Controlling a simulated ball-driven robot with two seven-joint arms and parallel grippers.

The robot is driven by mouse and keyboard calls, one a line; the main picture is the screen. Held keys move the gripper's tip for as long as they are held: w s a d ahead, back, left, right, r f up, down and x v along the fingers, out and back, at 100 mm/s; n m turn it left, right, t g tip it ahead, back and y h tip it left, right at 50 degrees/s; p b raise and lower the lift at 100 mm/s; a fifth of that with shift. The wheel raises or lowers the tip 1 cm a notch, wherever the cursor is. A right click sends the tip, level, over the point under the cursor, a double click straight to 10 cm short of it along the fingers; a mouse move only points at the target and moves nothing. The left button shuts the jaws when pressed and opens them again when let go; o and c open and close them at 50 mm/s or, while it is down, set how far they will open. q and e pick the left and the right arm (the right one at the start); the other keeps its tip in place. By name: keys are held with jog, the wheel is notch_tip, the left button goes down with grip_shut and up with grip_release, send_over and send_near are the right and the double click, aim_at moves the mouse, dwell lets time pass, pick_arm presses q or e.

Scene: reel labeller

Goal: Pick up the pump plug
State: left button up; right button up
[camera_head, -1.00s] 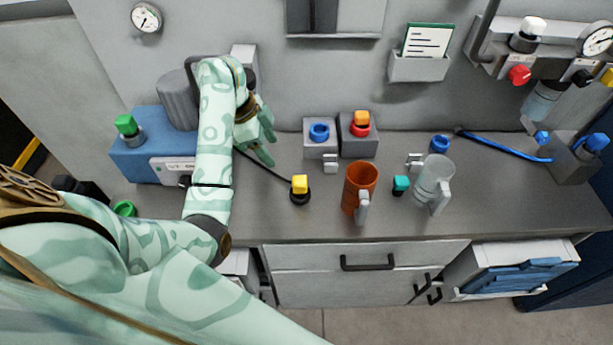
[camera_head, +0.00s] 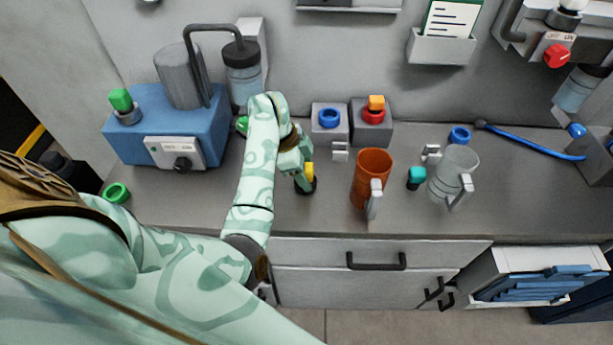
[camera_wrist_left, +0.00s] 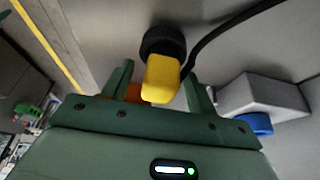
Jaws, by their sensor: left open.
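The pump plug (camera_head: 310,169) appears to be the yellow-topped plug in a round black base on the bench. A black cable runs from that base in the left wrist view. My left gripper (camera_head: 301,176) is at the plug and partly hides it in the head view. In the left wrist view, the yellow plug (camera_wrist_left: 162,80) stands between the two spread fingers of the left gripper (camera_wrist_left: 162,88), with a gap on each side. The left gripper is open and holds nothing. My right gripper is not in view.
An orange mug (camera_head: 370,178) stands right of the plug, then a teal knob (camera_head: 416,178) and a clear mug (camera_head: 452,172). Grey blocks with a blue ring (camera_head: 329,117) and a red-orange cap (camera_head: 374,109) stand behind. A blue pump unit (camera_head: 205,127) is at left.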

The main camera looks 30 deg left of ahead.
pick_arm(q)
jog(key=shift+d+f, duration=0.1)
jog(key=shift+f, duration=0.2)
jog(key=shift+r, duration=0.1)
jog(key=c, duration=1.1)
notch_tip(320, 180, up, 10)
jog(key=p, duration=0.4)
